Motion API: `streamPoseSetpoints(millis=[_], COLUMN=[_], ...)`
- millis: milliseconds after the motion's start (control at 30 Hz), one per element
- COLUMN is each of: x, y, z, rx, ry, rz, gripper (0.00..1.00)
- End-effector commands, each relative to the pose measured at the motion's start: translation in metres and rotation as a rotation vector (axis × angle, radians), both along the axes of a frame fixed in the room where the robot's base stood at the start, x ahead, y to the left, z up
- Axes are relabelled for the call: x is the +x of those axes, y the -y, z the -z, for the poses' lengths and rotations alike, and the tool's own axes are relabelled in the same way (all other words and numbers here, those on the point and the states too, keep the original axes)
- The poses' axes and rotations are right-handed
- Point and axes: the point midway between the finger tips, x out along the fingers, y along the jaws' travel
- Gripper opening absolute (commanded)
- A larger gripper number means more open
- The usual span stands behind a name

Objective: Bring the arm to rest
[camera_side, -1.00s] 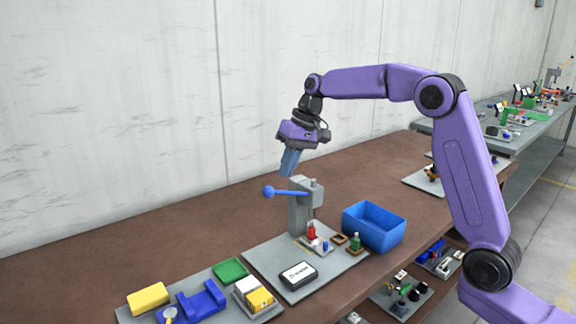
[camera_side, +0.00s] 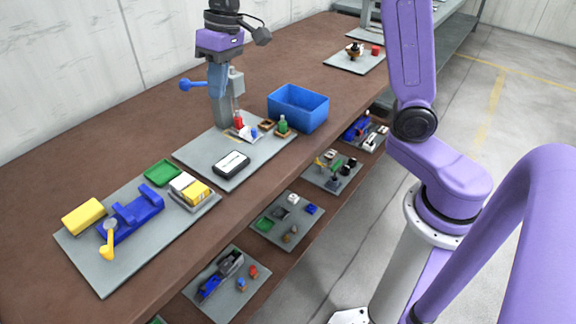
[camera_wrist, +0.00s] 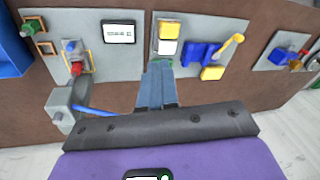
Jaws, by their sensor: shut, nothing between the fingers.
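My gripper (camera_side: 217,90) hangs above the brown bench with its blue fingers pointing down, shut and empty. In the side view the fingers overlap the grey press (camera_side: 237,82) with its blue ball-ended lever (camera_side: 192,85); I cannot tell the exact gap. In the wrist view my gripper (camera_wrist: 157,70) shows its two fingers together, with the press (camera_wrist: 60,105) and its lever (camera_wrist: 95,108) to their left. A red part (camera_side: 239,121) stands under the press.
A blue bin (camera_side: 298,107) stands right of the press, near a green part (camera_side: 282,126). A black-and-white box (camera_side: 231,164) lies on the press's grey plate. Another plate holds a blue fixture (camera_side: 132,215) and yellow blocks (camera_side: 84,216).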

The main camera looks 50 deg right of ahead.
Motion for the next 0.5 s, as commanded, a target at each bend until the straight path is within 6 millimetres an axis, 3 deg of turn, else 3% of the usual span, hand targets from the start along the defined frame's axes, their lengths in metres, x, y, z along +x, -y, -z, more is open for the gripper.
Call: streamPoseSetpoints(millis=[33, 267, 500], x=[-0.019, -0.096, -0.176], y=[-0.003, -0.007, 0.007], z=[0.002, 0.017, 0.035], rx=[-0.013, -0.070, -0.129], ry=[-0.002, 0.001, 0.011], rz=[-0.044, -0.229, -0.429], gripper=[0.00, 0.00, 0.00])
